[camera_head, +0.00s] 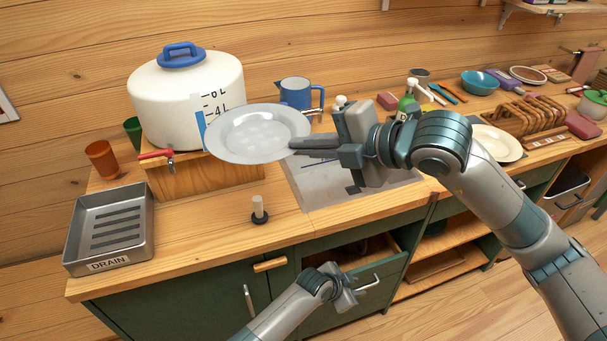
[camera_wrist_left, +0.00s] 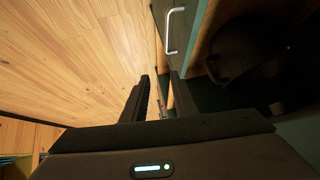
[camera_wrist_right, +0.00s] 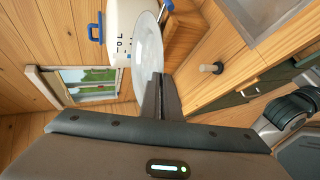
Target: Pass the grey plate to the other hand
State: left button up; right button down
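The grey plate (camera_head: 258,133) is held in the air in front of the white water container, and it also shows in the right wrist view (camera_wrist_right: 147,55). My right gripper (camera_head: 298,148) is shut on the plate's near rim; its fingers show at the plate's edge in the right wrist view (camera_wrist_right: 160,85). My left gripper (camera_head: 352,290) is low in front of the green cabinet, below and apart from the plate. In the left wrist view its fingers (camera_wrist_left: 160,85) stand apart with nothing between them.
The white container (camera_head: 185,90) stands on a wooden block behind the plate. A metal drain tray (camera_head: 112,218) is at the counter's left end. A blue mug (camera_head: 296,93) stands behind the plate. An open drawer (camera_head: 360,250) with a handle is close to my left gripper.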

pick_arm(q)
jog(key=s+d+r+m+g+h, duration=0.1)
jog(key=d+r+m, duration=0.3)
jog(key=d+r, duration=0.5)
jog(key=s+d+r+m+g+h, duration=0.15)
jog(key=d+r+m, duration=0.3)
jog(key=r, duration=0.85)
jog(key=s+d+r+m+g+y, duration=0.1)
jog(key=s+r+m, duration=0.5)
jog(key=s, duration=0.2)
jog(key=s+d+r+m+y, duration=0.1)
jog(key=s+d+r+m, duration=0.1)
jog(key=s+r+m, duration=0.55)
jog(key=s+a+m+t+y, duration=0.1)
jog(key=s+a+m+y, duration=0.15)
jog(key=a, duration=0.35)
jog(key=s+a+m+t+y, duration=0.1)
jog(key=a+m+y, duration=0.2)
jog(key=a+m, duration=0.15)
jog(key=w+a+r+m+t+y, duration=0.3)
jog(key=w+a+r+t+y, duration=0.1)
jog(key=a+r, duration=0.5)
jog(key=w+a+r+m+t+y, duration=0.3)
jog(key=w+a+r+y, duration=0.2)
jog(key=a+r, duration=0.5)
jog(key=shift+w+a+r+m+t, duration=0.3)
jog(key=shift+w+a+t, duration=0.1)
jog(key=shift+a, duration=0.65)
